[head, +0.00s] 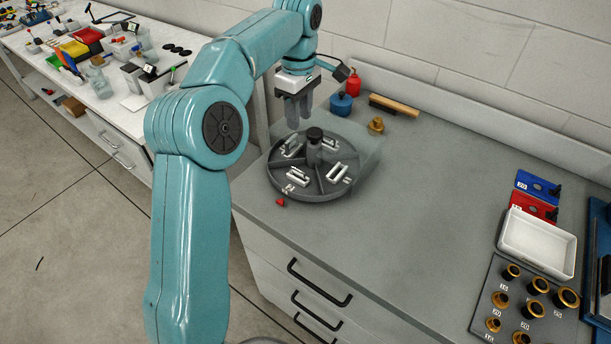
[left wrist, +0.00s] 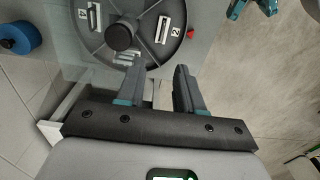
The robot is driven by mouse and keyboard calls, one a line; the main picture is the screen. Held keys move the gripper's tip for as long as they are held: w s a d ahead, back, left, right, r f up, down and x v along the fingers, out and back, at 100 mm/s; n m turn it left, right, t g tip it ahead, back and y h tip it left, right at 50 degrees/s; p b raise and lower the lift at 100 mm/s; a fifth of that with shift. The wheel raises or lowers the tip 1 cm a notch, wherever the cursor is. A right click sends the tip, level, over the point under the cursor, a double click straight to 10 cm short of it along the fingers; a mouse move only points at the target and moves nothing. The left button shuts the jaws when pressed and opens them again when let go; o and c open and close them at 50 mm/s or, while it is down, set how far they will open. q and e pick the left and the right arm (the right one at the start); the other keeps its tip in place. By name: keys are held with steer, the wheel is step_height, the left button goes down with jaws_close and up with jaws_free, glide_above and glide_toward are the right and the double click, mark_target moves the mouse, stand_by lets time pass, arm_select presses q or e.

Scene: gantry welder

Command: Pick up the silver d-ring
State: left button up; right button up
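A round dark grey tray (head: 318,192) with dividers and a black centre knob (head: 314,134) stands on the grey bench. Silver metal pieces lie in its compartments, one at the left (head: 292,150), one at the front (head: 297,175) and one at the right (head: 338,173). I cannot tell which is the d-ring. In the left wrist view, pieces show beside number labels, one near "2" (left wrist: 162,29) and one at upper left (left wrist: 95,17). My left gripper (head: 298,120) hangs above the tray's back left edge. Its fingers (left wrist: 159,66) are apart and empty. My right gripper is not seen.
A blue pot (head: 341,104), a red bottle (head: 353,82) and a brass piece (head: 376,125) stand behind the tray. A small red piece (head: 280,202) lies in front. A white bin (head: 537,243) and brass fittings are at the right. The bench middle is clear.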

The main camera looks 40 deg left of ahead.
arm_select(q)
steer(key=b, duration=0.1)
glide_above(299, 170)
steer(key=f, duration=1)
steer(key=shift+w+a+f, duration=0.1)
steer(key=shift+w+f, duration=0.05)
steer(key=shift+w, duration=0.05)
steer(key=shift+s+a+f, duration=0.1)
steer(key=shift+s+f, duration=0.3)
steer(key=shift+s, duration=0.05)
steer(key=f, duration=0.4)
steer(key=shift+w+d+f, duration=0.1)
steer(key=shift+w+d, duration=0.1)
steer(key=shift+w, duration=0.2)
steer(key=shift+s+a+f, duration=0.1)
steer(key=shift+s+f, duration=0.1)
steer(key=shift+f, duration=0.15)
steer(key=shift+w, duration=0.1)
steer(key=shift+w+f, duration=0.1)
steer(key=c, duration=0.5)
jaws_close()
